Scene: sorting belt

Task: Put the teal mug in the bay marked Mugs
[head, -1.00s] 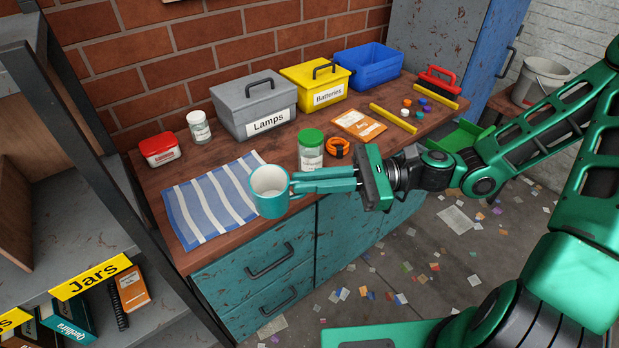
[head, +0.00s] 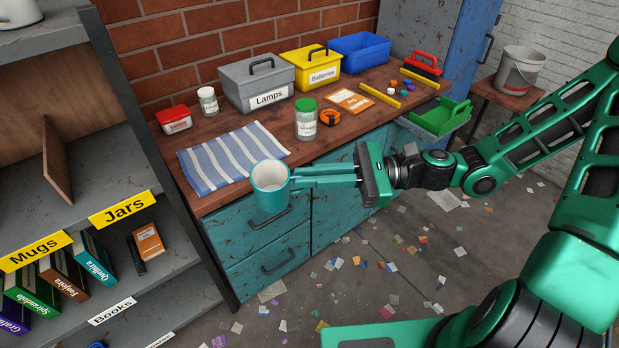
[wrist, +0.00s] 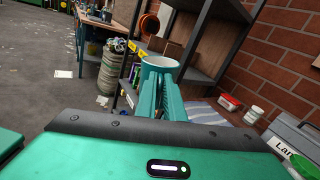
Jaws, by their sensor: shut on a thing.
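The teal mug (head: 271,190) is upright, with a white inside, in front of the workbench's near edge in the head view. My gripper (head: 292,179) is shut on the mug's right side and holds it clear of the bench. In the wrist view the mug (wrist: 160,66) shows beyond my gripper's fingers (wrist: 160,95). The yellow Mugs label (head: 35,250) is on a shelf edge at the left. A wooden divider (head: 56,163) stands on that shelf, and the yellow Jars label (head: 124,208) is right of the Mugs one.
The workbench (head: 225,205) holds a striped cloth (head: 228,157), a green-lidded jar (head: 306,120), a red tin (head: 174,120) and a grey Lamps box (head: 262,84). Below the labels, a lower shelf holds several books (head: 62,273). A shelf upright post borders the bench's left end.

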